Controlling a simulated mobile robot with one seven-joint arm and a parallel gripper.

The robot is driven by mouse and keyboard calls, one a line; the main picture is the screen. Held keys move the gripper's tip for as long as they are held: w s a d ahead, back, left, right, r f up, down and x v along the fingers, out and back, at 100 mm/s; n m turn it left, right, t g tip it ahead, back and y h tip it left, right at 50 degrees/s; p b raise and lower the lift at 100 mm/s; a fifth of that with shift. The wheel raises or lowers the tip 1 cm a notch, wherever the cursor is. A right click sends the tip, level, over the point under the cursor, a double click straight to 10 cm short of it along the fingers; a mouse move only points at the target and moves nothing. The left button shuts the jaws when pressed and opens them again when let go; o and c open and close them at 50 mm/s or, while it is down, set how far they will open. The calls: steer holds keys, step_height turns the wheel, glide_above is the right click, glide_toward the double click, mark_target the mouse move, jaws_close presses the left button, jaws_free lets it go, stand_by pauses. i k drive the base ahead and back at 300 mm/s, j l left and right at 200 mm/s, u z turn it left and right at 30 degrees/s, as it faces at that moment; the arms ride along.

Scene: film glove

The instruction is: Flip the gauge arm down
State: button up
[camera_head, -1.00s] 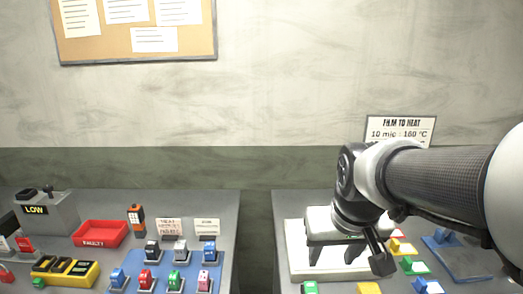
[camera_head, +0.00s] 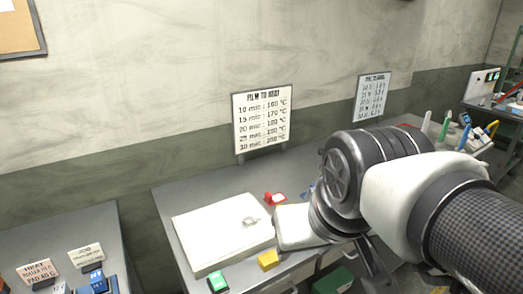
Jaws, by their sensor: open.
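My gripper (camera_head: 372,262) hangs over the front of the right-hand bench, pointing down. It is open, with nothing seen between its dark fingers, though my arm hides part of it. A white flat plate (camera_head: 205,240) lies on the bench to its left, apart from it. A small pale ring-like part (camera_head: 250,222) sits on the plate's right side. I cannot make out a gauge arm for certain; it may be hidden behind my gripper or arm.
A green block (camera_head: 217,282) and a yellow block (camera_head: 267,260) lie along the bench front; a red piece (camera_head: 275,198) lies behind. A gap separates the left bench (camera_head: 95,222). Coloured tools (camera_head: 444,126) stand far right.

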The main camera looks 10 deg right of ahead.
mark_target(320, 151)
steer(key=z, duration=0.75)
steer(key=u, duration=0.55)
steer(key=i+l+u, duration=0.25)
steer(key=l+u, duration=0.25)
steer(key=l, duration=0.2)
steer(key=i+l+u, duration=0.1)
steer(key=l+u, duration=0.15)
steer(key=i+l, duration=0.1)
steer(key=l, duration=0.45)
steer(key=i+l+u, duration=0.1)
steer(key=l, duration=0.95)
steer(key=i, duration=0.05)
